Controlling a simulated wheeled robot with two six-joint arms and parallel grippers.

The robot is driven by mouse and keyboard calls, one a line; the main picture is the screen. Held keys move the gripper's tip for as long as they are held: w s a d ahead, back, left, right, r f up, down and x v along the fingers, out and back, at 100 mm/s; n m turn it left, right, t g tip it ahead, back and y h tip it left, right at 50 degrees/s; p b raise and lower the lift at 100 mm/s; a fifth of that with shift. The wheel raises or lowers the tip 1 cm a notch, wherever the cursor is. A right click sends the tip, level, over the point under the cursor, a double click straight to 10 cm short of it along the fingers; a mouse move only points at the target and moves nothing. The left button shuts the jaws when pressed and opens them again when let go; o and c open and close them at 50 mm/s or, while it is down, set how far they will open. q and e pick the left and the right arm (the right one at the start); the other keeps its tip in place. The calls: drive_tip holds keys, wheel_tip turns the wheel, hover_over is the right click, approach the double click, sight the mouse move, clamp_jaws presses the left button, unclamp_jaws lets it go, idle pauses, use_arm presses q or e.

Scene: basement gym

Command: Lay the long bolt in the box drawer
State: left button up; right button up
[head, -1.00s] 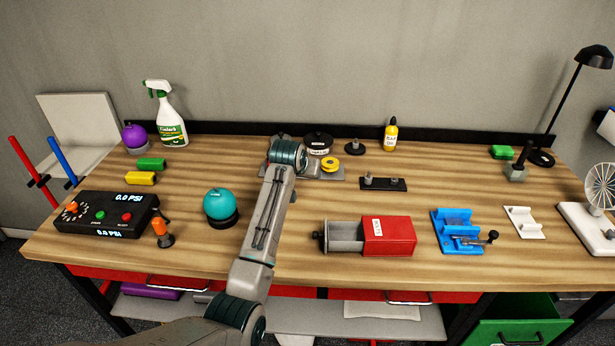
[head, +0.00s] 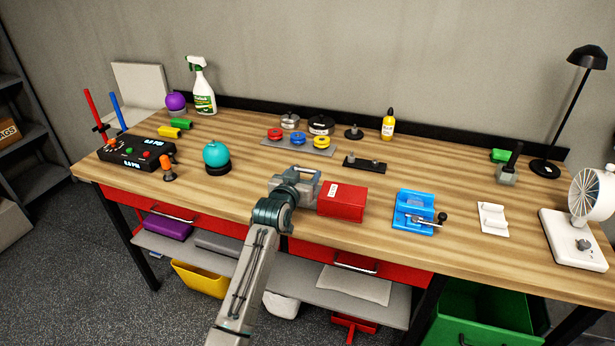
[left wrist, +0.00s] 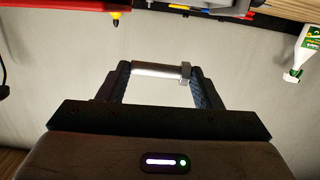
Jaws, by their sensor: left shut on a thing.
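My left gripper (head: 304,180) is just left of the red box (head: 343,203), around the place where its open drawer stood. The arm and gripper cover that drawer, so I cannot see into it. In the left wrist view the gripper (left wrist: 160,76) is shut on the long bolt (left wrist: 155,69). The bolt is a silver shank with a wider head at the right, lying crosswise between the fingers. My right gripper is not in view.
A blue vise-like fixture (head: 414,208) and a white bracket (head: 493,220) stand right of the box. Behind are a black holder (head: 364,164) and a grey tray (head: 270,147) with coloured rings. A teal ball (head: 216,155) is at the left. The wood tabletop between is clear.

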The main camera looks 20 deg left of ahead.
use_arm(q)
drive_tip(key=shift+w+a, duration=0.1)
drive_tip(key=shift+a, duration=0.1)
drive_tip(key=shift+p, duration=0.35)
drive_tip(key=shift+f+b, duration=0.3)
drive_tip(key=shift+f, duration=0.7)
drive_tip(key=shift+f+b, duration=0.6)
drive_tip(key=shift+f, duration=0.7)
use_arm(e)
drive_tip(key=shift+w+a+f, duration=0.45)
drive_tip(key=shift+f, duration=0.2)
